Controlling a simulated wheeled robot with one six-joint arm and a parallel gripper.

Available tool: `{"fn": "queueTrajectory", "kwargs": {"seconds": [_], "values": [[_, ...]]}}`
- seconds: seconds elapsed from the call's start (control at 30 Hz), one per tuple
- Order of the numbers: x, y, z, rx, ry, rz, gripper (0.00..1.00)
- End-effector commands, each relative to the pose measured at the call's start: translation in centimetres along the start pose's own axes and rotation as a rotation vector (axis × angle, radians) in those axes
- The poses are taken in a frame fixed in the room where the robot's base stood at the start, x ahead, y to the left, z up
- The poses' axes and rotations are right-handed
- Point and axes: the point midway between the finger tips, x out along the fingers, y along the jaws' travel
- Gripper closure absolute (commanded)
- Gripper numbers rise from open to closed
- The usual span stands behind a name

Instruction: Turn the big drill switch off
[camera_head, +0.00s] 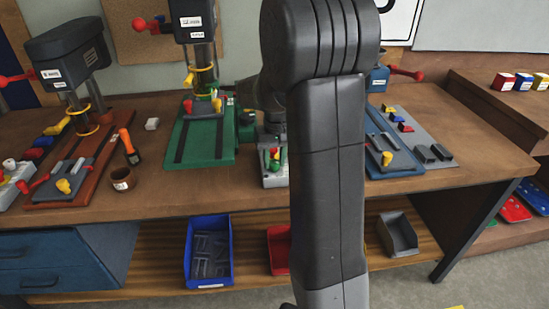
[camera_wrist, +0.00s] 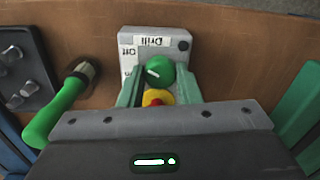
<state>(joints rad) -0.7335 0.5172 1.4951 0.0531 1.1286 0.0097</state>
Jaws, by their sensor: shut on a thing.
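A grey switch box labelled "Drill" (camera_wrist: 178,45) stands on the wooden bench in the wrist view. It carries a round green knob (camera_wrist: 160,70) with a white mark pointing to the upper left, towards a label on the left that seems to read "Off". A yellow and red button (camera_wrist: 157,97) sits below the knob, partly hidden by my gripper. My gripper (camera_wrist: 159,84) has its green fingers shut on either side of the green knob. In the head view the box (camera_head: 275,180) shows just left of my arm, which hides part of the bench.
A green drill press base (camera_head: 200,143) stands left of the box, and a blue base (camera_head: 388,160) stands right of my arm. A green-handled brush (camera_wrist: 62,100) lies left of the box in the wrist view.

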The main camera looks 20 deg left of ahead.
Motion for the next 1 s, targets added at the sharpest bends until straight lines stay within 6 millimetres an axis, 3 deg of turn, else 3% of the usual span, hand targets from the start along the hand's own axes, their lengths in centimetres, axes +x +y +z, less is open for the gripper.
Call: {"fn": "queueTrajectory", "kwargs": {"seconds": [0.43, 0.47, 0.5, 0.83, 1.0], "values": [[0.0, 0.0, -0.1, 0.009, 0.002, -0.001, 0.92], [0.0, 0.0, -0.1, 0.009, 0.002, 0.0, 0.64], [0.0, 0.0, -0.1, 0.009, 0.002, 0.0, 0.61], [-0.4, 0.0, -0.1, 0.008, 0.002, 0.0, 0.61], [-2.7, 0.0, -0.1, 0.008, 0.006, 0.0, 0.61]]}}
